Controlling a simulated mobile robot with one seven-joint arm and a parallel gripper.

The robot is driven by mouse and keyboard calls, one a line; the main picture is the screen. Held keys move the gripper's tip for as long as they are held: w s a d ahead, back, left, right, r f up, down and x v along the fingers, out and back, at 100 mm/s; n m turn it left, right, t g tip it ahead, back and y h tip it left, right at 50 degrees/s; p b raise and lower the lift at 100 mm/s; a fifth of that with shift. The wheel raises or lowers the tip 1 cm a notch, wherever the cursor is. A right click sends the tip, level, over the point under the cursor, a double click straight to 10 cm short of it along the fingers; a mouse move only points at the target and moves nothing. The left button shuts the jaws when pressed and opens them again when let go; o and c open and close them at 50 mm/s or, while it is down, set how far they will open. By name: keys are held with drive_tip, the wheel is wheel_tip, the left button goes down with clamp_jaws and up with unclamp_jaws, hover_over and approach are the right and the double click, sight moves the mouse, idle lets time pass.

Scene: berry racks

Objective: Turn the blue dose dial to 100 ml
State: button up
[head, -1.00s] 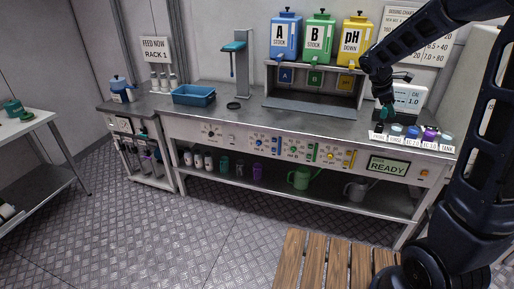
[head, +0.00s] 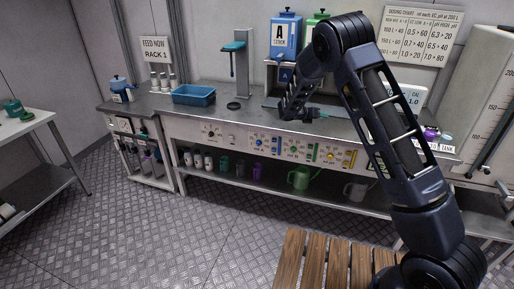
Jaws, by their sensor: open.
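The blue dose dial (head: 260,142) is a small knob on the front panel of the long bench, left of the green and yellow controls. Its markings are too small to read. My gripper (head: 312,113) is over the bench top, to the right of the blue dial and above panel height. It is open, apart from the dial.
The blue A stock tank (head: 286,38) stands on a shelf behind my arm; the green tank (head: 314,22) is partly hidden. A blue tray (head: 194,95) and a dispenser stand (head: 240,70) are on the left bench top. A wooden slatted surface (head: 315,262) is in front.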

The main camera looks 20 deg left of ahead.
drive_tip(key=a+f+n+t+y, duration=0.25)
drive_tip(key=a+f+n, duration=0.25)
drive_tip(key=a+f, duration=0.3)
drive_tip(key=a+f+n+t+y, duration=0.1)
drive_tip(key=a+f+n+t, duration=0.3)
drive_tip(key=a, duration=0.6)
drive_tip(key=n+t+y, duration=0.1)
drive_tip(key=n+y, duration=0.5)
drive_tip(key=n, duration=0.6)
approach(258, 144)
drive_tip(key=w, duration=0.8)
drive_tip(key=shift+w+a+f, duration=0.15)
drive_tip(key=shift+f, duration=0.15)
drive_tip(key=c, duration=1)
